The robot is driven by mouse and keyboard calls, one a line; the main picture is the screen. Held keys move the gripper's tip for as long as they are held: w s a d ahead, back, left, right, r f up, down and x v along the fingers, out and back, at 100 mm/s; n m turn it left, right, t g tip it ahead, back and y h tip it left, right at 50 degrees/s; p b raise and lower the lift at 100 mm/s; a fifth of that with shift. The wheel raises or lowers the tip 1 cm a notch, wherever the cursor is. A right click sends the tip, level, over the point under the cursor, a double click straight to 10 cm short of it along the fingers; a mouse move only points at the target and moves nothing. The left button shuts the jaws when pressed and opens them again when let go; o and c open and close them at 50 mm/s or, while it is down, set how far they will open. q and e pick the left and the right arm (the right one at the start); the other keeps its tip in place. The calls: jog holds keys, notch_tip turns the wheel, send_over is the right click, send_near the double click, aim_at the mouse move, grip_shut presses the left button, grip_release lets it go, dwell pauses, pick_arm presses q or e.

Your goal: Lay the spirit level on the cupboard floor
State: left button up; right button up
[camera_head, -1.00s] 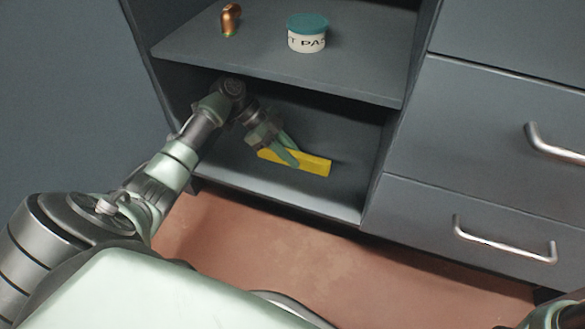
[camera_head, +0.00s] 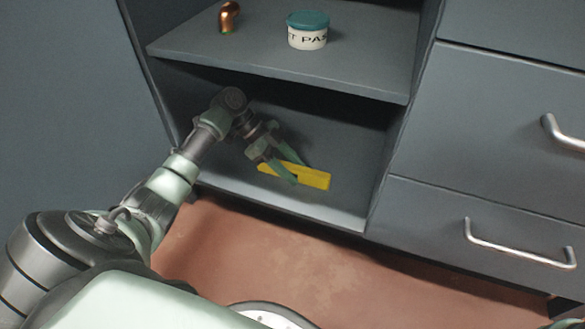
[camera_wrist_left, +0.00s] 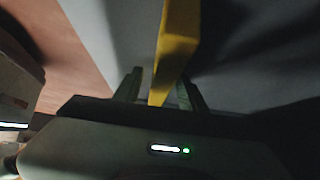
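The yellow spirit level (camera_head: 312,178) lies on the floor of the open lower cupboard compartment (camera_head: 335,215), near its front. My left gripper (camera_head: 299,173) reaches into the compartment from the left, with its green fingers spread on either side of the level. The left wrist view shows the level (camera_wrist_left: 177,45) running between the two fingers (camera_wrist_left: 160,88), with a gap on each side, so the gripper is open. The level's near end is partly hidden by the fingers. My right gripper is not in view.
The shelf above (camera_head: 250,58) holds a copper elbow fitting (camera_head: 229,17) and a white tub with a teal lid (camera_head: 307,30). Grey drawers with metal handles (camera_head: 515,255) stand on the right. The reddish floor (camera_head: 270,255) in front is clear.

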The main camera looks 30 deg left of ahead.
aim_at(291, 165)
pick_arm(q)
jog(key=p+v, duration=0.4)
jog(key=v, duration=0.2)
jog(key=shift+r+p, duration=0.25)
jog(key=shift+p, duration=0.15)
jog(key=shift+s+a+r+p, duration=0.15)
jog(key=shift+a+r+p, duration=0.2)
jog(key=shift+a+r, duration=0.1)
jog(key=shift+a+f, duration=0.1)
